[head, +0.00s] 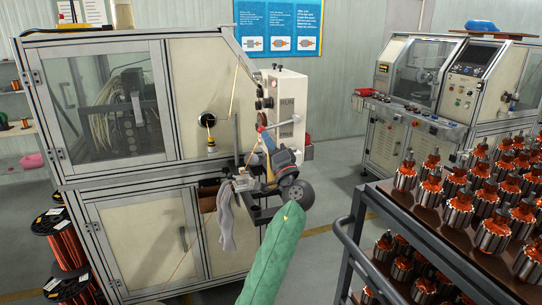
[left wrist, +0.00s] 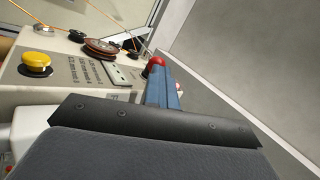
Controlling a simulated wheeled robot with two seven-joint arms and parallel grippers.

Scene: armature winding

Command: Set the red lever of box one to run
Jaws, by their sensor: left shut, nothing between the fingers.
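A white box (head: 290,90) with a RUN label stands at the right side of the winding machine in the head view. A small red knob (head: 261,128), which looks like the lever's end, shows below and left of that label. It is also in the left wrist view (left wrist: 156,62). My left gripper (head: 265,136) is shut and empty, its blue fingers pointing up at the red knob. In the left wrist view the fingertips (left wrist: 158,76) are right at the knob; I cannot tell whether they touch. The lever's lower part is hidden. My right gripper is not in view.
The left wrist view shows a yellow button (left wrist: 36,64) and a labelled panel (left wrist: 75,72) left of the fingers. A grey cloth (head: 226,220) hangs below the machine's ledge. A rack (head: 400,240) of armatures stands at the right.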

